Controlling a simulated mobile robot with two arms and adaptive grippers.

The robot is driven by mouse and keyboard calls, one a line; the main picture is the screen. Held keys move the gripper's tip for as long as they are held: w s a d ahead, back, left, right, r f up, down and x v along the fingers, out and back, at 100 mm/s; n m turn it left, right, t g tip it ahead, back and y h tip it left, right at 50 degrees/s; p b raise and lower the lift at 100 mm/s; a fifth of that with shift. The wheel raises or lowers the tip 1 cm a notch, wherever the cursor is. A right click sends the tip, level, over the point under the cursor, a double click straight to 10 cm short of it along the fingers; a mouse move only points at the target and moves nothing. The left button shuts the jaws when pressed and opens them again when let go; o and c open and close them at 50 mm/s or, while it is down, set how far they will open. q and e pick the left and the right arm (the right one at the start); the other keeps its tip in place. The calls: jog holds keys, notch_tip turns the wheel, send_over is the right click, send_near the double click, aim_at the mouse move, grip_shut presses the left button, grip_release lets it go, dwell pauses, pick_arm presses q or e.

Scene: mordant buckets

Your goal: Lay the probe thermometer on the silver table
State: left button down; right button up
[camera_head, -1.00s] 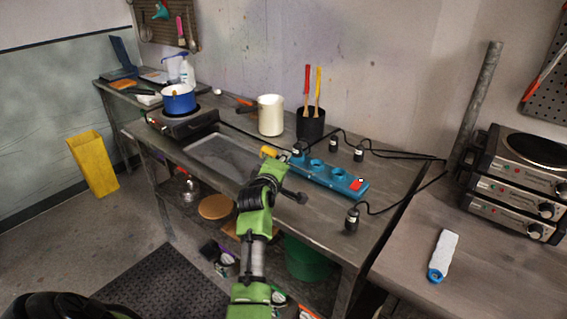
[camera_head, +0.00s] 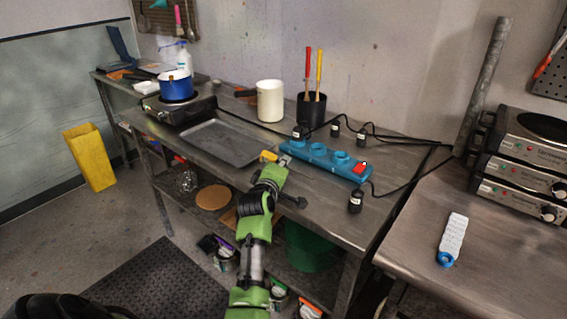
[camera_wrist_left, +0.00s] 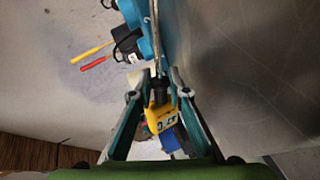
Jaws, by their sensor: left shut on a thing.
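The probe thermometer (camera_wrist_left: 160,119) is a small yellow body with a dark neck, held between the fingers of my left gripper (camera_wrist_left: 158,98) in the left wrist view. In the head view its yellow end (camera_head: 268,156) shows at the tip of my left gripper (camera_head: 280,163), over the front part of the middle grey metal table (camera_head: 320,200), just left of the blue power strip. I cannot tell whether it touches the tabletop. Another grey, silvery metal table (camera_head: 510,245) stands at the right. My right gripper is not in view.
The blue power strip (camera_head: 318,158) has black plugs and cables around it. A grey tray (camera_head: 220,143), white pot (camera_head: 270,101) and black holder (camera_head: 311,110) stand on the middle table. Stacked hotplates (camera_head: 515,170) and a white strip (camera_head: 453,238) occupy the right table; its front is clear.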

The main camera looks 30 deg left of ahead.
pick_arm(q)
jog(key=shift+f, duration=0.2)
jog(key=c, duration=1.8)
grip_release()
jog(key=shift+c, duration=0.2)
notch_tip(320, 180, up, 10)
jog(key=shift+r, duration=0.1)
